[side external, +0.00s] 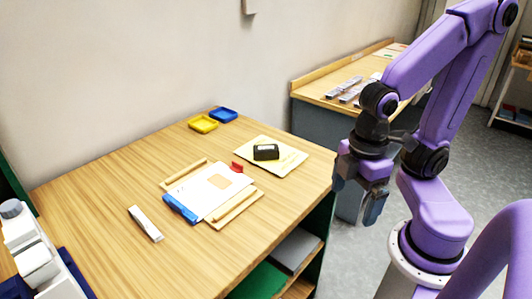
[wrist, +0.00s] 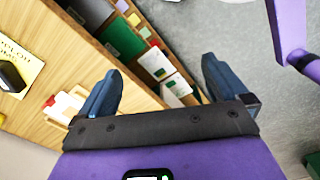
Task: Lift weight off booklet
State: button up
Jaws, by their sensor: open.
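A black block-shaped weight (side external: 266,152) rests on top of a pale yellow booklet (side external: 287,165) at the right side of the wooden table. In the wrist view the weight (wrist: 11,77) and the booklet (wrist: 27,64) with dark printed letters show at the left edge, partly cut off. My gripper (side external: 374,205) hangs off the table's right edge, to the right of the weight and apart from it. Its two blue fingers are spread wide with nothing between them, as the wrist view also shows (wrist: 160,90).
A wooden holder (side external: 235,208) with white paper, a blue clip and a red piece lies left of the booklet. A white bar (side external: 146,223) lies farther left. Yellow (side external: 203,124) and blue (side external: 223,115) trays sit at the back. Shelves (side external: 290,250) open below the table's edge.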

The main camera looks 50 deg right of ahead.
jog(key=w+a+f+m+y, duration=0.2)
jog(key=w+a+m+y, duration=0.25)
jog(key=a, duration=0.55)
jog(key=w+a+f+m+t, duration=0.2)
jog(key=w+a+m+t, duration=0.15)
jog(key=w+m, duration=0.45)
jog(key=m+t+h, duration=0.5)
jog(key=m+h, duration=0.4)
jog(key=h, duration=0.5)
send_near(266, 148)
jog(key=x, duration=0.3)
jog(key=shift+s+d, duration=0.1)
jog(key=shift+d, duration=0.15)
jog(key=shift+x, duration=2.75)
jog(key=shift+a, duration=0.15)
jog(key=c, duration=1.1)
